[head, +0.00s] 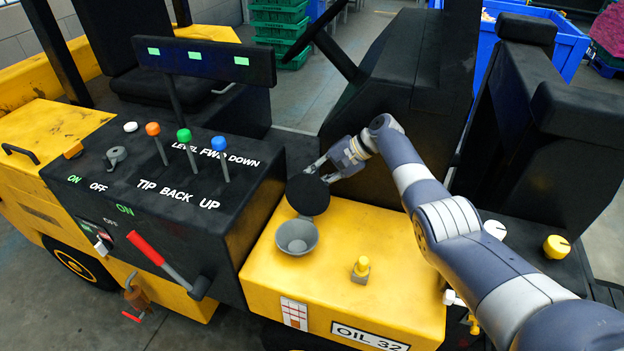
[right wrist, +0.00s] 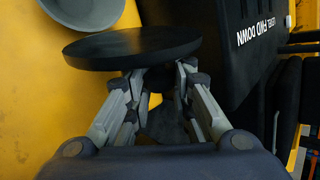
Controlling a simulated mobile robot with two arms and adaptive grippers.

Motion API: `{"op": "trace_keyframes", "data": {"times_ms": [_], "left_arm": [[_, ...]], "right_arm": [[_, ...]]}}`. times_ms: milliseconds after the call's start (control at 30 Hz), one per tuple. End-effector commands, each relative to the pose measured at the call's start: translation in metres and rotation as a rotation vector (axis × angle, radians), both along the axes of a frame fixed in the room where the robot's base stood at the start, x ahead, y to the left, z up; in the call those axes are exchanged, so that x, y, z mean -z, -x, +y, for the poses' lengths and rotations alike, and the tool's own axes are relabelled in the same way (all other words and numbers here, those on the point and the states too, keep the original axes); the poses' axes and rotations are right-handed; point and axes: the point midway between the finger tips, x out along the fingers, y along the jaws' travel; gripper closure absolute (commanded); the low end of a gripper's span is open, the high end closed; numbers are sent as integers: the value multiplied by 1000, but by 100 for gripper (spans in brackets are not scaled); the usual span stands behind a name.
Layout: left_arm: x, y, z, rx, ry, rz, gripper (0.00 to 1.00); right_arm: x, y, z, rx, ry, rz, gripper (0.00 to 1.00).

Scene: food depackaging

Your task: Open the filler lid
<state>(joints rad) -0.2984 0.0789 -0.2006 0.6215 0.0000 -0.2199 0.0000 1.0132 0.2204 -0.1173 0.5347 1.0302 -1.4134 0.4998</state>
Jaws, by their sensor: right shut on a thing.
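The filler lid (head: 308,195) is a round black disc just behind the filler opening on the yellow housing. It is off the grey funnel-shaped filler mouth (head: 296,237), whose inside shows uncovered. In the right wrist view the lid (right wrist: 132,47) lies across the fingertips, with the grey filler mouth (right wrist: 86,8) beyond it. My right gripper (head: 318,170) reaches in from the right and is shut on the lid at its far side; it also shows in the right wrist view (right wrist: 158,76). The exact contact is hidden behind the disc. My left gripper is not in view.
A yellow knob (head: 361,267) stands to the right of the filler on the yellow housing (head: 390,300). A black control panel (head: 150,185) with coloured levers is to the left. A black steering column (head: 400,80) and seat (head: 560,120) stand behind and right.

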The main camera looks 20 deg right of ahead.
Motion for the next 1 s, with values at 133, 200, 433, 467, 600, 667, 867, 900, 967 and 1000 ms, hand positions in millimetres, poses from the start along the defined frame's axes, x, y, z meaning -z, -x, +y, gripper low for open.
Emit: {"op": "trace_keyframes", "data": {"times_ms": [133,200,433,467,600,667,867,900,967,1000], "left_arm": [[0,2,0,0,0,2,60],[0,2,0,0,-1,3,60],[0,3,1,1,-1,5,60],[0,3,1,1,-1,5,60],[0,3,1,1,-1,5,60],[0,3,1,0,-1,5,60],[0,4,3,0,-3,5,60],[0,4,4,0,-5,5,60],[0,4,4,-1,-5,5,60],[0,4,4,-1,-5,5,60]], "right_arm": [[-5,-4,-5,11,3,-12,100],[-5,-4,-5,12,3,-13,78],[-3,-3,-3,7,2,-9,60],[-3,-2,-3,6,2,-8,60],[-1,-1,-1,4,2,-5,60],[-1,-1,-1,3,1,-4,60],[-1,-1,-1,3,1,-4,60],[-1,-1,-1,3,1,-4,60],[-3,0,-3,3,1,-4,60],[-6,0,-6,3,1,-5,60]]}}
